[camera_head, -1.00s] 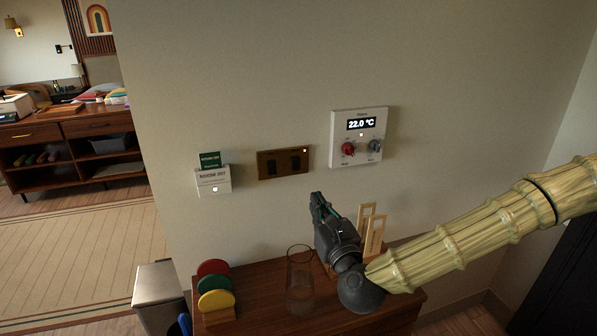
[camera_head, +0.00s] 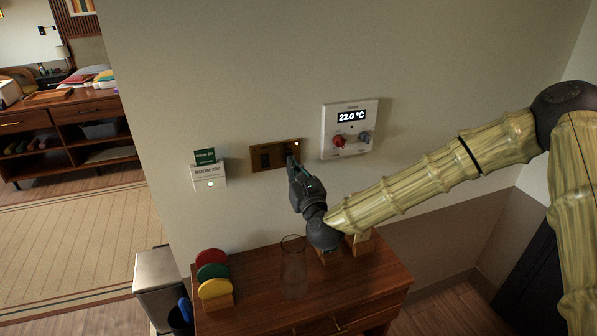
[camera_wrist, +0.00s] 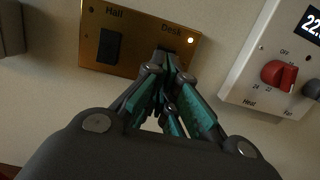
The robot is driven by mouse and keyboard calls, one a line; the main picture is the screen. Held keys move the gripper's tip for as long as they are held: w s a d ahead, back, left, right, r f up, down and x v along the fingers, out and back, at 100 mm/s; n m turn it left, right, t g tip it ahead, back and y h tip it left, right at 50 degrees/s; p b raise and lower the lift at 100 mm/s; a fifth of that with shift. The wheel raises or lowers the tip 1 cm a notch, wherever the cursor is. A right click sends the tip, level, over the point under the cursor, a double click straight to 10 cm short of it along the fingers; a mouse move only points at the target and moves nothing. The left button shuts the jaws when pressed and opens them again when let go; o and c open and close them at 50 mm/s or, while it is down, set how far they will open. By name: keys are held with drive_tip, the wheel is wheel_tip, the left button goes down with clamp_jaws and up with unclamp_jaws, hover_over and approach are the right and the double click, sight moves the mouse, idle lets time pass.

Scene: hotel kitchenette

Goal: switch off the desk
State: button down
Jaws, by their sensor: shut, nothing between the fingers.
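The brass switch plate (camera_head: 276,155) is on the wall, with two dark rockers. In the wrist view the plate (camera_wrist: 128,35) reads "Hall" on the left and "Desk" on the right. The Hall rocker (camera_wrist: 109,46) is in plain sight. The Desk rocker is mostly hidden behind my fingertips. A small light (camera_wrist: 190,40) glows at the plate's right end, beside the Desk label. My gripper (camera_head: 292,160) is shut and empty, its tips at the Desk rocker; I cannot tell whether they touch it. The tips also show in the wrist view (camera_wrist: 163,60).
A thermostat panel (camera_head: 328,152) reading 22.0 °C, with red and grey knobs, is close on the right. A card holder (camera_head: 208,178) is on the left. Below, a wooden cabinet (camera_head: 262,300) carries a clear glass (camera_head: 293,270) and coloured discs (camera_head: 212,271).

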drive_tip(key=shift+w+a+r, duration=0.1)
drive_tip(key=shift+w+a, duration=0.1)
drive_tip(key=shift+w, duration=0.5)
drive_tip(key=shift+w+r+g+h, duration=0.3)
drive_tip(key=shift+r+g, duration=0.2)
drive_tip(key=shift+g, duration=0.5)
drive_tip(key=f+b+v, duration=0.1)
drive_tip(key=b+v, duration=0.4)
drive_tip(key=v, duration=0.9)
drive_tip(key=shift+r, duration=0.4)
